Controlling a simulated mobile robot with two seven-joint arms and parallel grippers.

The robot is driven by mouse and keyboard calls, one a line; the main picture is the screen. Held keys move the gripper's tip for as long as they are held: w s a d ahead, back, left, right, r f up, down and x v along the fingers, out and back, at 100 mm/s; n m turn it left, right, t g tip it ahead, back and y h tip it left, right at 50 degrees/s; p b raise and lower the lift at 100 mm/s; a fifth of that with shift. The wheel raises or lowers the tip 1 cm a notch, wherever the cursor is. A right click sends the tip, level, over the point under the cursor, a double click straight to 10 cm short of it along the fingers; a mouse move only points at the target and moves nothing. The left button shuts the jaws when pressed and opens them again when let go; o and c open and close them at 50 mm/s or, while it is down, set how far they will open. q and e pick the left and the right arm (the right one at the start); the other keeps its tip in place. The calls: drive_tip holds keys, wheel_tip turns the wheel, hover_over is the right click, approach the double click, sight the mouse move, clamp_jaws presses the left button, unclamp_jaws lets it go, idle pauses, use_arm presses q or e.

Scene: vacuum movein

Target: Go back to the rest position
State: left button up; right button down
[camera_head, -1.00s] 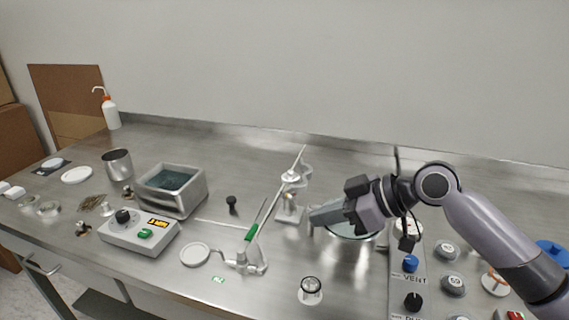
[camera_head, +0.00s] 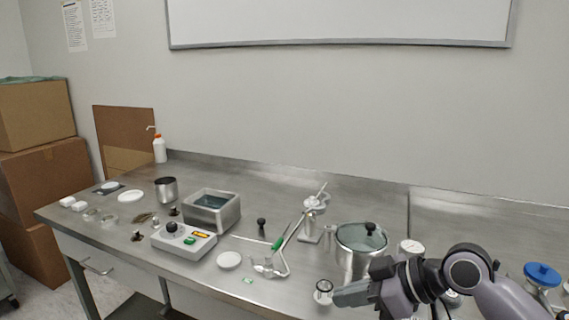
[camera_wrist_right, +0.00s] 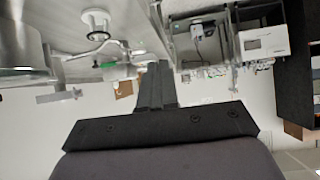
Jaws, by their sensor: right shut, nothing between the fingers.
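My right gripper (camera_head: 341,297) shows at the lower right of the head view, pointing left, shut and empty. Its arm comes in from the lower right corner. In the right wrist view its closed fingers (camera_wrist_right: 155,85) stand in the middle with nothing between them. The gripper is in front of the lidded metal pot (camera_head: 352,262) and overlaps a small clear jar (camera_head: 323,289) in the picture; I cannot tell whether they touch. My left gripper is not in view.
The metal bench holds a control box (camera_head: 184,242), a water bath (camera_head: 211,224), glass tubing with a green part (camera_head: 278,244), a clamp stand (camera_head: 313,217), a white dish (camera_head: 229,260) and a blue-capped item (camera_head: 541,275). The back right of the bench is clear.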

drive_tip(key=s+f+m+h, duration=0.3)
drive_tip(key=s+f, duration=0.7)
drive_tip(key=f, duration=0.2)
drive_tip(key=s+d+f+m+g+h, duration=0.1)
drive_tip(key=s+d+f+m+h, duration=0.25)
drive_tip(key=s+d, duration=0.35)
drive_tip(key=s+d+f+m+h, duration=0.3)
drive_tip(key=s+d+f+m, duration=0.15)
drive_tip(key=s, duration=0.45)
drive_tip(key=w+a+f+t+y, duration=0.2)
drive_tip(key=w+f+t, duration=0.4)
drive_tip(key=f, duration=0.1)
drive_tip(key=shift+w+n+t+p, duration=0.25)
drive_tip(key=shift+n+t+p, duration=0.05)
drive_tip(key=shift+a, duration=0.1)
